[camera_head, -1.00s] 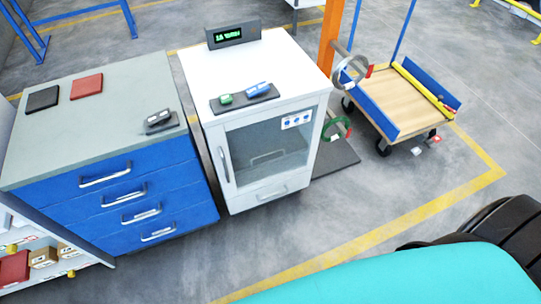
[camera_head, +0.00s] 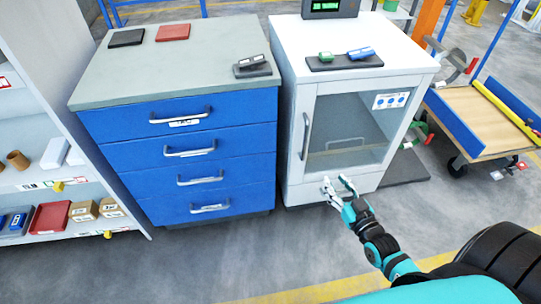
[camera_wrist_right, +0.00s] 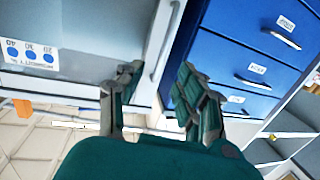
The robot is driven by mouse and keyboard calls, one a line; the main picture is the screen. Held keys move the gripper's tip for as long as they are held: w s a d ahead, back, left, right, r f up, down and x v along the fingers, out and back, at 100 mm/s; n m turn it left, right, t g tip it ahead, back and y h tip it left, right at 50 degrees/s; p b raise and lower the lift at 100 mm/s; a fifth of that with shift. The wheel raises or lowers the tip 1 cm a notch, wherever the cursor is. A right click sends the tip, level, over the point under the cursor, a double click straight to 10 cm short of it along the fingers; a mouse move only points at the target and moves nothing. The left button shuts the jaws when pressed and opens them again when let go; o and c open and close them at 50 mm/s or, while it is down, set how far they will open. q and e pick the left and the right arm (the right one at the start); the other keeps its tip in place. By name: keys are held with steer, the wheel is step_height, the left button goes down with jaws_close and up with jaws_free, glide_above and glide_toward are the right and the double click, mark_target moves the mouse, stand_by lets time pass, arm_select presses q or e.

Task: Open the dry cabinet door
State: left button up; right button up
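The white dry cabinet (camera_head: 385,48) stands right of the blue drawer unit, and its glass door (camera_head: 350,125) looks shut. The door's upright handle (camera_head: 306,135) is on the door's left side. My right gripper (camera_head: 338,184) is open and empty, in front of the cabinet's lower part, below and right of the handle. In the right wrist view my gripper (camera_wrist_right: 155,85) has its fingers spread, with the pale handle bar (camera_wrist_right: 168,42) showing beyond the gap between them. I see no contact. My left gripper is out of view.
The blue drawer unit (camera_head: 185,155) with protruding handles stands close on the cabinet's left. A shelf rack (camera_head: 60,176) is at far left. A cart (camera_head: 485,115) stands at right. The floor in front is clear.

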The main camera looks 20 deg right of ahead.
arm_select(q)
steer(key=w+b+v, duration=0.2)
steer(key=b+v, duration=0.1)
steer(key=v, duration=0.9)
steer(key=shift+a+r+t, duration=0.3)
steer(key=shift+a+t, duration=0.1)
arm_select(e)
steer(key=w+r, duration=0.2)
steer(key=w, duration=1.6)
steer(key=shift+w+a+r+t, duration=0.15)
steer(key=shift+a+r+t, duration=0.05)
steer(key=shift+t, duration=0.2)
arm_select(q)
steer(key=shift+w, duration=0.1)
arm_select(e)
steer(key=shift+c, duration=0.2)
jaws_close()
